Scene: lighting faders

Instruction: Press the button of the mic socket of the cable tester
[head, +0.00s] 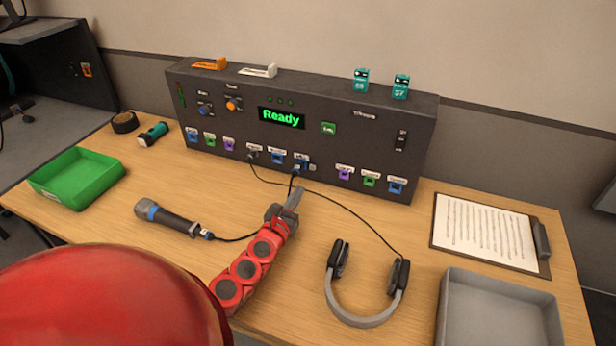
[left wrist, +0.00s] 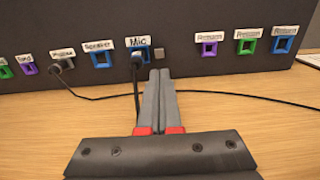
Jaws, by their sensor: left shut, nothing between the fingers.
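The cable tester (head: 300,130) is a long dark box at the back of the table, with a green "Ready" display. Its mic socket (left wrist: 158,55) is blue under a "Mic" label and has a black plug (left wrist: 137,60) in it. A small grey square button (left wrist: 159,54) sits just right of the plug. My left gripper (head: 293,197) is shut and empty, in front of the tester's lower middle. In the left wrist view its fingertips (left wrist: 160,73) are just below the mic socket and button; whether they touch the panel I cannot tell. My right gripper is not in view.
A microphone (head: 165,215) and a headset (head: 365,290) lie on the table, with cables running to the tester. A green tray (head: 75,190) is at left, a grey tray (head: 500,275) at front right, and a clipboard (head: 487,228) behind it.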

